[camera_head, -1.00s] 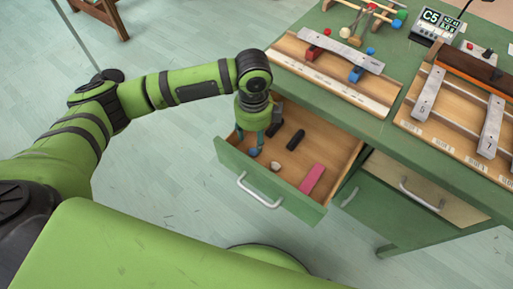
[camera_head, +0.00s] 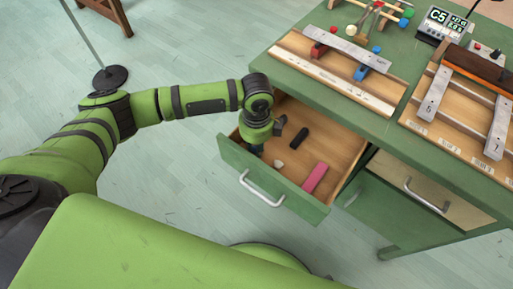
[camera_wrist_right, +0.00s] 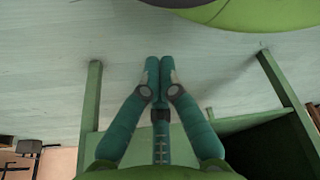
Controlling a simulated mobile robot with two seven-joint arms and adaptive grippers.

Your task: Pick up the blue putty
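My left gripper (camera_head: 257,149) points down inside the open drawer (camera_head: 288,206), at its front left corner. Its fingers are mostly hidden behind its green body and the drawer front, so I cannot tell whether they are open or shut. The blue putty, a small blue lump, does not show now; the gripper covers the place where it lay. My right gripper (camera_wrist_right: 158,70) shows in the right wrist view with its teal fingertips together and nothing seen between them.
In the drawer lie a white lump (camera_head: 279,163), a black piece (camera_head: 299,137) and a pink bar (camera_head: 316,178). The green bench (camera_head: 290,72) above carries metal bars on wooden boards. A second drawer (camera_head: 400,183) is to the right.

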